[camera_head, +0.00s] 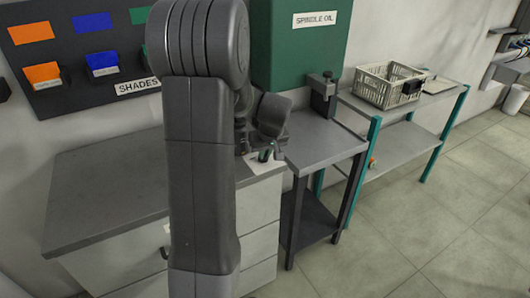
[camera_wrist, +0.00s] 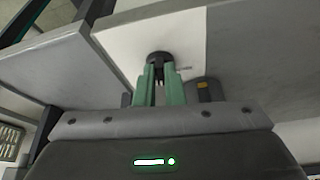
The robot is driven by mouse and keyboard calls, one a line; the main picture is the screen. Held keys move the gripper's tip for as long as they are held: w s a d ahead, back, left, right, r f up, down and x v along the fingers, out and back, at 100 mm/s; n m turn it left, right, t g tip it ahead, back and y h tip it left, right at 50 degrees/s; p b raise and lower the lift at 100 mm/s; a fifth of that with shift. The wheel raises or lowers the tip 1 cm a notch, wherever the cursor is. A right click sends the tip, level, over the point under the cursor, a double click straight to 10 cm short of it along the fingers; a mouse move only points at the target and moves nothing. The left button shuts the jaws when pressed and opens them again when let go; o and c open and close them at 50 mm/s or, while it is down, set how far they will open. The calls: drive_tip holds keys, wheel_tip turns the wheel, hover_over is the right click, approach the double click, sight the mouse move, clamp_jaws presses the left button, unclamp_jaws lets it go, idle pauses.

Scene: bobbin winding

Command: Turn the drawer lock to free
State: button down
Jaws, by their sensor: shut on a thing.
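The drawer lock shows in the wrist view as a small round dark knob (camera_wrist: 159,56) on a white plate (camera_wrist: 125,42). My gripper (camera_wrist: 159,74) has its two green fingers closed around the knob from both sides. Small lettering beside the knob is too blurred to read. In the head view my gripper (camera_head: 265,154) is at the right corner of the grey-topped drawer cabinet (camera_head: 95,195), over the white plate (camera_head: 268,166). The knob itself cannot be made out there. My arm covers part of the cabinet.
A dark side table (camera_head: 318,140) with a clamp-like fitting (camera_head: 322,95) stands just right of the cabinet. A green spindle oil tank (camera_head: 300,55) is behind it. A crate (camera_head: 385,85) sits on a teal-legged shelf farther right. The floor at right is clear.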

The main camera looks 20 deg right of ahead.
drive_tip(key=m, duration=0.1)
drive_tip(key=m+h, duration=0.1)
drive_tip(key=m, duration=0.1)
drive_tip(key=shift+w+a, duration=0.1)
drive_tip(key=shift+a, duration=0.2)
drive_tip(key=shift+w+a+m+g+h+b, duration=0.1)
drive_tip(key=shift+m+g+h+b, duration=0.3)
drive_tip(key=shift+m, duration=0.6)
drive_tip(key=shift+a+m+g+h+b, duration=0.1)
drive_tip(key=shift+m+h+b, duration=0.3)
drive_tip(key=shift+m+b, duration=0.5)
drive_tip(key=c, duration=1.5)
unclamp_jaws()
